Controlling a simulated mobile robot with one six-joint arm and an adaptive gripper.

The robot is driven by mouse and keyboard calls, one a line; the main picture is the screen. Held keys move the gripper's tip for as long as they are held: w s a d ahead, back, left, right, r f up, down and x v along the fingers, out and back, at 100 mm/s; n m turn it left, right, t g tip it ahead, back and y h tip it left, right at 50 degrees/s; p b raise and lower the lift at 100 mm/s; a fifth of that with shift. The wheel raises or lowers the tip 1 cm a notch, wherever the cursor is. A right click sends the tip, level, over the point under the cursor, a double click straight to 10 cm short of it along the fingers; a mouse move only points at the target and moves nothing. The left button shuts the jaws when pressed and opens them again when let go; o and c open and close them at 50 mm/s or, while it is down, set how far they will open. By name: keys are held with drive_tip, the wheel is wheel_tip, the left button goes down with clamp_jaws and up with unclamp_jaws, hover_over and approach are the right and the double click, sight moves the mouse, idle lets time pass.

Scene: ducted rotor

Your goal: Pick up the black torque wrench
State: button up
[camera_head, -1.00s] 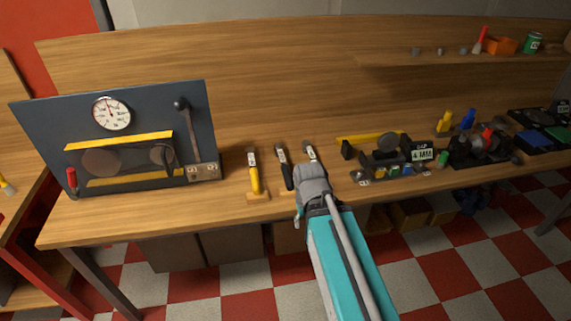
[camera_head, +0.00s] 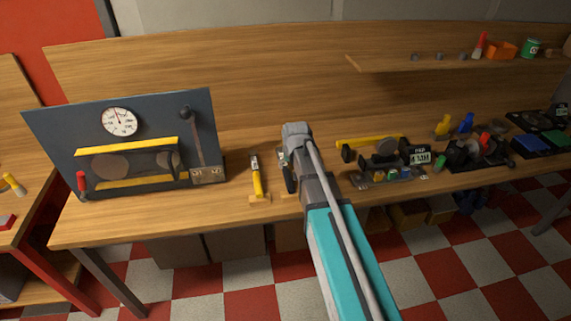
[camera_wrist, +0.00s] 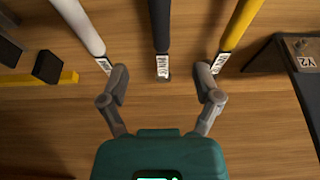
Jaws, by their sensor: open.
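The black torque wrench (camera_wrist: 160,28) is in the top middle of the wrist view, with a white label at its near end. My gripper (camera_wrist: 162,82) is open and empty, with its fingers apart on either side of the line of this wrench. The labelled end lies just beyond the fingertips. In the head view, the black wrench (camera_head: 288,174) is partly hidden behind my arm. A yellow-handled wrench (camera_wrist: 240,28) lies right of it in the wrist view, and a white-handled one (camera_wrist: 80,28) lies left. In the head view my arm hides the white one.
The wooden bench (camera_head: 235,225) carries the tools. A dark panel with a gauge (camera_head: 120,121) stands left. A black-ended yellow bar (camera_head: 372,141) and a fixture with small parts (camera_head: 385,170) lie right. In the wrist view, a dark stand marked Y2 (camera_wrist: 300,62) is at right.

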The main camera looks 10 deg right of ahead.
sight(287, 171)
drive_tip(key=w, duration=0.1)
drive_tip(key=w+r, duration=0.1)
drive_tip(key=shift+w+t, duration=0.3)
drive_tip(key=shift+w, duration=0.1)
drive_tip(key=b+x, duration=0.7)
drive_tip(key=x, duration=0.1)
drive_tip(key=shift+w+f+b, duration=0.1)
drive_tip(key=shift+f+b, duration=0.15)
drive_tip(key=shift+b, duration=0.15)
idle(0.5)
drive_tip(key=shift+b+x, duration=2.45)
drive_tip(key=shift+x, duration=0.2)
clamp_jaws()
